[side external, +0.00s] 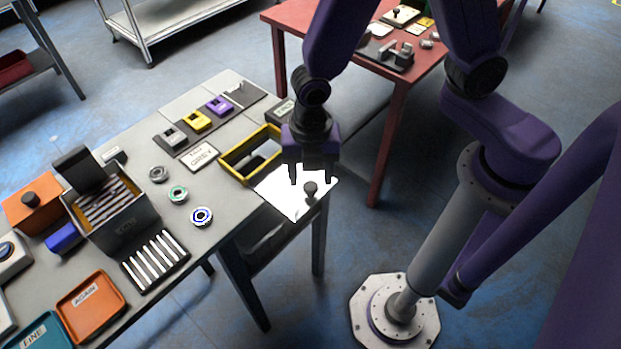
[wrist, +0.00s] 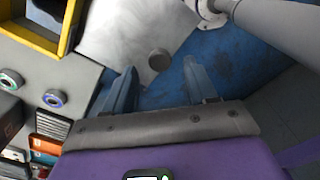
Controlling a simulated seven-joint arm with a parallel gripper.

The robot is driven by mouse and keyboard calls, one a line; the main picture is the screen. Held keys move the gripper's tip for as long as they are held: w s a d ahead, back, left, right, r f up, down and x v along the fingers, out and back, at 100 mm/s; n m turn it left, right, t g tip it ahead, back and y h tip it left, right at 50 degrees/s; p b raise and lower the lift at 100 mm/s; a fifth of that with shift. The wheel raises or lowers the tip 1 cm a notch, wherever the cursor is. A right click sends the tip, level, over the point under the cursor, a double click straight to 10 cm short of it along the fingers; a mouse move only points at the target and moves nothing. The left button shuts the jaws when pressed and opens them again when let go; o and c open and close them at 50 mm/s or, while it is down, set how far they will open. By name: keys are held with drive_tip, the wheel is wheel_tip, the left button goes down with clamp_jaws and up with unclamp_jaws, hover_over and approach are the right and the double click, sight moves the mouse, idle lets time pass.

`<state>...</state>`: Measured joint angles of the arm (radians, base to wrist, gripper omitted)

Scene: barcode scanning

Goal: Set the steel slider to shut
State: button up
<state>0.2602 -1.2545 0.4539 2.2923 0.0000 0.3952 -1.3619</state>
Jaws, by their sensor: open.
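The steel slider appears to be the bright flat plate (side external: 285,200) at the table's right end, with a dark round knob (side external: 310,187) on it. It also shows in the wrist view (wrist: 120,28), with its knob (wrist: 159,60). The plate lies beside a yellow-framed opening (side external: 240,149), which looks largely uncovered and dark inside. The frame is at the upper left of the wrist view (wrist: 32,43). My gripper (side external: 311,177) is open, pointing down above the plate near the knob. In the wrist view the knob shows beyond the empty fingers (wrist: 161,88); contact is not visible.
Three small rings (side external: 178,194) lie left of the frame. A "GREY" card (side external: 200,157) and a rack of coloured blocks (side external: 197,121) are behind. A striped rack (side external: 155,262) and an orange tray (side external: 90,306) stand at the front left. A red table (side external: 374,135) is behind my gripper.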

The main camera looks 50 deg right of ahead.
drive_tip(key=shift+f, duration=1.4)
drive_tip(key=shift+c, duration=0.4)
clamp_jaws()
drive_tip(key=shift+w, duration=2.1)
drive_tip(key=shift+o, duration=0.4)
unclamp_jaws()
drive_tip(key=shift+r, duration=0.1)
wheel_tip(320, 180, up, 17)
drive_tip(key=shift+r, duration=0.15)
